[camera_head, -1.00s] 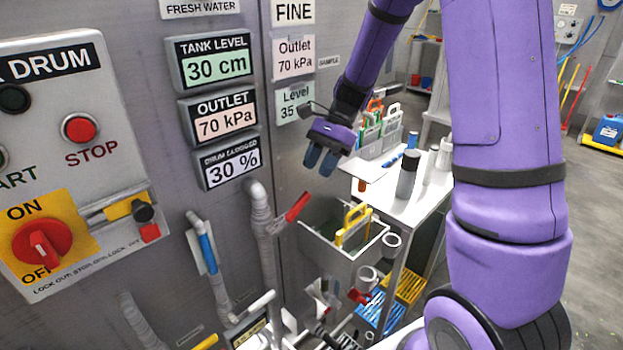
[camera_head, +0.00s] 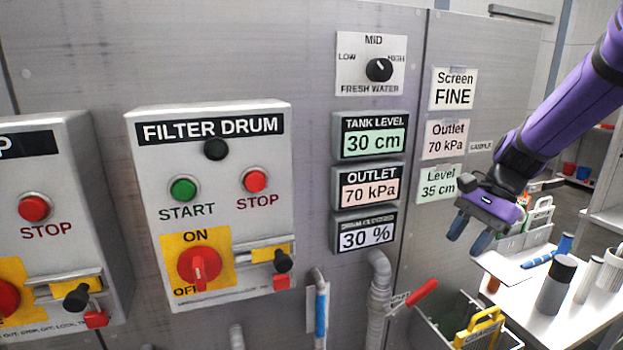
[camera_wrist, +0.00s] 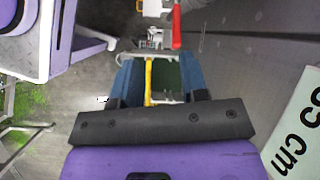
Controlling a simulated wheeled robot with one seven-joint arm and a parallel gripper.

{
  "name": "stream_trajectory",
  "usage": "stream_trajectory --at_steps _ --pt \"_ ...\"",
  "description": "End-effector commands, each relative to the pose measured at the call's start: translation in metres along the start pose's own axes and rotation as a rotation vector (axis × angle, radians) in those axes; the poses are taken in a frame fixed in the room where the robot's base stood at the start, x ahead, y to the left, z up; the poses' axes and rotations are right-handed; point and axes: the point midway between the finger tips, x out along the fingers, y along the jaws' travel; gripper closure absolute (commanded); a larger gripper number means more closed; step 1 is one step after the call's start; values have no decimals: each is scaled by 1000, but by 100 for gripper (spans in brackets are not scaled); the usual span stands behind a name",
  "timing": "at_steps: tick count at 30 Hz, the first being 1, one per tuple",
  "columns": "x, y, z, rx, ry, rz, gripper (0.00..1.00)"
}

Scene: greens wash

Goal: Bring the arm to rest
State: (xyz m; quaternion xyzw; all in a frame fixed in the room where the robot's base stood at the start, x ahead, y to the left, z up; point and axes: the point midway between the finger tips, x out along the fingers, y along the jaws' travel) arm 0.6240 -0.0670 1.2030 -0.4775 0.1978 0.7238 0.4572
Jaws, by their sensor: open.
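My gripper (camera_head: 468,236) hangs from my purple arm on the right of the head view, fingers pointing down. It is open with nothing between its blue fingers. It is in the air in front of the panel wall, beside the "Level 35 cm" card (camera_head: 438,184) and above the grey bin (camera_head: 437,328). In the wrist view the blue fingers (camera_wrist: 162,80) stand apart. A yellow handle (camera_wrist: 148,82) and the dark bin interior show below, between them.
The filter drum box (camera_head: 213,205) and display panels (camera_head: 369,136) are on the wall at left. A red-handled valve (camera_head: 424,292) sticks out near the bin. A white table (camera_head: 590,308) with a grey cylinder (camera_head: 556,285) and other items is at right.

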Motion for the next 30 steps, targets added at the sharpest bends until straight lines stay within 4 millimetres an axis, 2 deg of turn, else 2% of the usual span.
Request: stream_trajectory --at_steps 3,15,24,30 --pt "-18 15 27 -139 83 -2 60" --pt "-56 74 97 -584 380 32 60" --pt "-70 121 134 -887 624 93 60" --pt "-74 143 147 -1019 744 137 60"
